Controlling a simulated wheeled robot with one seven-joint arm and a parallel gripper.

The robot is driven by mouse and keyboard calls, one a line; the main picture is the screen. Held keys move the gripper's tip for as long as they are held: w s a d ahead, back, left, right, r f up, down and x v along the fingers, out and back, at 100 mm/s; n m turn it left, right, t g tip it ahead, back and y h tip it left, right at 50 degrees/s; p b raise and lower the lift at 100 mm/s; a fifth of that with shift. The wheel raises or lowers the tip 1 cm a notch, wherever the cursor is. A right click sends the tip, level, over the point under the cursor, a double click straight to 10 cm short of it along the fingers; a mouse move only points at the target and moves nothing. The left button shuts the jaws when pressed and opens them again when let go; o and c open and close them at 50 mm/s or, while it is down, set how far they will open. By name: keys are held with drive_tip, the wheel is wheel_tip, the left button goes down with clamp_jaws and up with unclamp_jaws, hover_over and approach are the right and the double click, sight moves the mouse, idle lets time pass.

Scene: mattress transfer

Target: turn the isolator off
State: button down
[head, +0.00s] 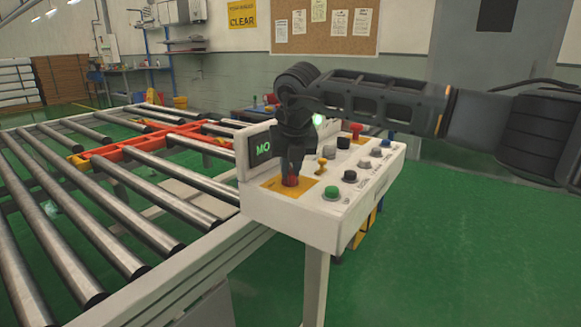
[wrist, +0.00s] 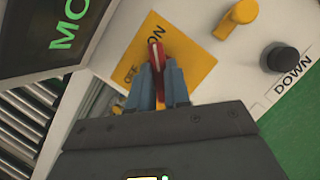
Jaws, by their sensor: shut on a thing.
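The isolator is a red rotary handle (wrist: 156,57) on a yellow plate (wrist: 192,62) marked ON and OFF, in the wrist view. In the head view the red handle (head: 291,181) sits on its yellow plate (head: 270,185) at the left end of the white control panel (head: 310,222). My gripper (wrist: 160,75) points down at it with its two fingers shut on the handle, one on each side. In the wrist view the handle's white line runs roughly up and down the picture. The fingers and palm hide the handle's lower part.
A yellow selector knob (head: 322,165) and a green button (head: 332,194) stand close beside the isolator on the panel. A dark display (head: 262,147) with green letters stands just behind. Roller conveyors (head: 110,200) fill the left. Green floor at right is clear.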

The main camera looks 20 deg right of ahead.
drive_tip(key=n+y, duration=0.1)
drive_tip(key=n, duration=0.3)
drive_tip(key=shift+d+n+y, duration=0.15)
drive_tip(key=shift+n+y, duration=0.15)
drive_tip(key=shift+y, duration=0.1)
drive_tip(key=n, duration=0.2)
drive_tip(key=n+y+p, duration=0.1)
drive_tip(key=n, duration=0.1)
drive_tip(key=shift+w+d+r+n+g+y+p, duration=0.1)
drive_tip(key=shift+n+g+y+p, duration=0.2)
drive_tip(key=shift+g, duration=0.1)
drive_tip(key=n+g+y, duration=0.1)
drive_tip(key=n, duration=0.3)
drive_tip(key=shift+w+n+p, duration=0.1)
drive_tip(key=shift+n+p, duration=0.2)
drive_tip(key=shift+p, duration=0.1)
drive_tip(key=shift+w+n+g+y, duration=0.15)
drive_tip(key=shift+n+g, duration=0.3)
drive_tip(key=shift+n, duration=0.6)
drive_tip(key=shift+s+n+g+y, duration=0.1)
drive_tip(key=shift+n+g+y, duration=0.25)
drive_tip(key=shift+n, duration=0.7)
drive_tip(key=shift+d, duration=0.1)
drive_tip(key=c, duration=1.1)
unclamp_jaws()
